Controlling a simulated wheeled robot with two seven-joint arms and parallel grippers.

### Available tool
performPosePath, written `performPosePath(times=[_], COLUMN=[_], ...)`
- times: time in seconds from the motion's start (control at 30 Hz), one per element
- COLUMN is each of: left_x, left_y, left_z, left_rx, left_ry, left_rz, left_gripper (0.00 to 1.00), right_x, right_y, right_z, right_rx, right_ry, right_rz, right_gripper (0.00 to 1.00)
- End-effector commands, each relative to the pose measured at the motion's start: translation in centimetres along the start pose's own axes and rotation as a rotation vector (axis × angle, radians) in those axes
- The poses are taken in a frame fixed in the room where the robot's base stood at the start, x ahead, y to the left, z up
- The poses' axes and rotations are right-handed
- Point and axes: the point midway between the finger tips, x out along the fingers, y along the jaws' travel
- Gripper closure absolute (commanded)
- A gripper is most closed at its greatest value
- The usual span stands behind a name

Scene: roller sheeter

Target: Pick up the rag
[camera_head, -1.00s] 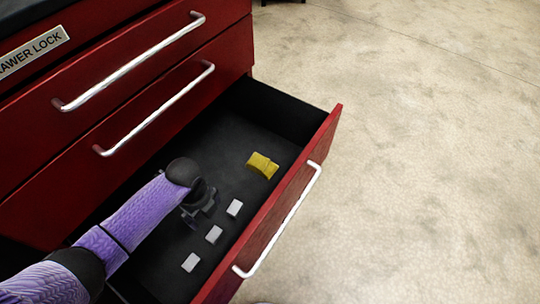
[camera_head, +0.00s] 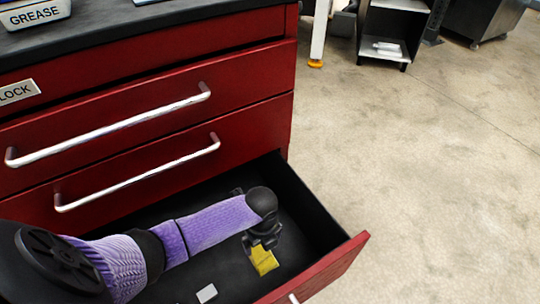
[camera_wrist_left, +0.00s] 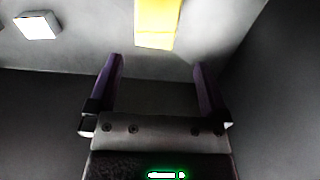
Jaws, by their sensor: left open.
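The rag is yellow and lies on the dark floor of the open drawer. In the head view the rag (camera_head: 263,261) shows just below my left gripper (camera_head: 262,246), which partly covers it. In the left wrist view the rag (camera_wrist_left: 155,24) is at the top, ahead of the fingertips and roughly between their lines. My left gripper (camera_wrist_left: 158,62) is open, with two purple fingers apart and nothing between them. It is apart from the rag in that view. My right gripper is not in view.
The red drawer's front panel (camera_head: 325,268) and dark side wall (camera_head: 305,205) bound the space around my left arm. A white block (camera_head: 206,293) lies in the drawer, and a white block (camera_wrist_left: 37,26) shows in the wrist view. Closed drawers with handles (camera_head: 140,172) stand above.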

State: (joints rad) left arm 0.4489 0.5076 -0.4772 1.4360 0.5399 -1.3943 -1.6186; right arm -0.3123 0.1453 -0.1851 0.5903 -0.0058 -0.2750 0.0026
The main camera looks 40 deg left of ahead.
Motion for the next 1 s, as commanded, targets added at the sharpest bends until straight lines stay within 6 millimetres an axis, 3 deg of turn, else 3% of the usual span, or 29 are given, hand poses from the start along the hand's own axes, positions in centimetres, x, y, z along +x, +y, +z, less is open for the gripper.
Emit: performPosePath(times=[0.03, 0.2, 0.27, 0.53, 0.87, 1.0], left_x=[2.2, 5.7, 7.1, 7.6, 7.7, 7.7], left_y=[0.2, 0.5, 0.7, 0.4, 0.4, 0.4], left_z=[-0.1, 0.2, 0.4, 0.4, 0.5, 0.5], left_rx=[-0.001, 0.000, 0.000, 0.001, 0.002, 0.002], left_ry=[0.005, 0.006, 0.006, 0.003, 0.001, 0.001], left_rz=[0.010, 0.013, 0.013, 0.003, 0.001, 0.001], left_gripper=[0.00, 0.00, 0.00, 0.00, 0.00, 0.25], right_x=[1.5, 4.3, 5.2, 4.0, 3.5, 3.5], right_y=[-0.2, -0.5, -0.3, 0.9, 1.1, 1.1], right_z=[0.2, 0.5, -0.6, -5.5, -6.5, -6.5], right_rx=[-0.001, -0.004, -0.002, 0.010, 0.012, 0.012], right_ry=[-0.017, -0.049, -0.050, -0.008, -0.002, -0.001], right_rz=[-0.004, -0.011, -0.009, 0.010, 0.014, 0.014], right_gripper=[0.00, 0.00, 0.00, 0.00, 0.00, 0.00])
